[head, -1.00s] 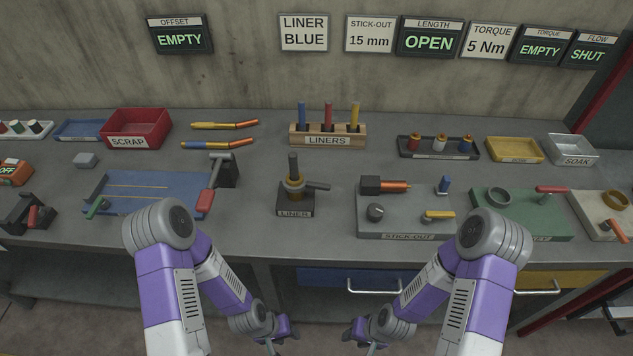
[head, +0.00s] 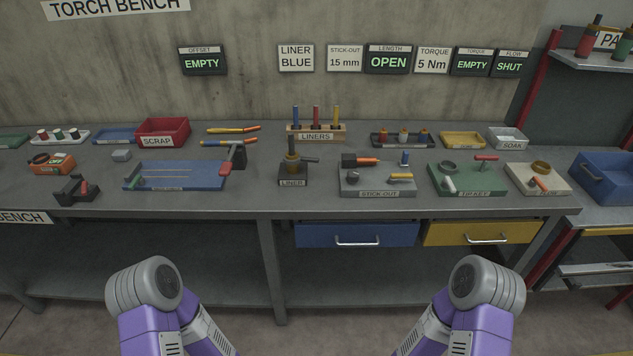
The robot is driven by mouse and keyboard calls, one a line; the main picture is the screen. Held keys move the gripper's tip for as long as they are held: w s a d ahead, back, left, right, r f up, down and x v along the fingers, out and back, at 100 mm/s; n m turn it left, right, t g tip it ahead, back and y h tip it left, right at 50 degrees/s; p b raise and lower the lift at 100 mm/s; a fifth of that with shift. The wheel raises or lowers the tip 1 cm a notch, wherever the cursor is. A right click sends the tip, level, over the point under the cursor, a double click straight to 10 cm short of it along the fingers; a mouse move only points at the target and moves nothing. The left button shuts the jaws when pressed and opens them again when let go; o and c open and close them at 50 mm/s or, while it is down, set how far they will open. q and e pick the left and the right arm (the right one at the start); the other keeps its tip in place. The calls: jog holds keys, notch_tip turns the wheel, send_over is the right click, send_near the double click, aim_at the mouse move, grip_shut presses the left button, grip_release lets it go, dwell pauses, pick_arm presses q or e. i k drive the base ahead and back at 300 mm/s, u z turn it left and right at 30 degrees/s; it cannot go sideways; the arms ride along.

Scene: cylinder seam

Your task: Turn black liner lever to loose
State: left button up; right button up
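The black liner lever (head: 309,160) sticks out to the right from the fixture labelled LINER (head: 293,174) on the bench. The fixture has a dark base, a brass-coloured collar (head: 291,161) and an upright dark post (head: 291,145). The lever looks about level. Whether this position is tight or loose cannot be read. Neither gripper is in view; only my two purple and grey arms show at the bottom, apart from the bench.
A liner rack (head: 316,134) stands behind the fixture. A blue board (head: 174,176) with an upright dark clamp (head: 237,156) is to its left, and a grey stick-out block (head: 376,182) to its right. Bare bench top surrounds the fixture. Drawers (head: 357,235) sit below the bench edge.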

aim_at(301, 158)
jog(key=u, duration=0.95)
jog(key=i, duration=0.85)
jog(key=z, duration=0.3)
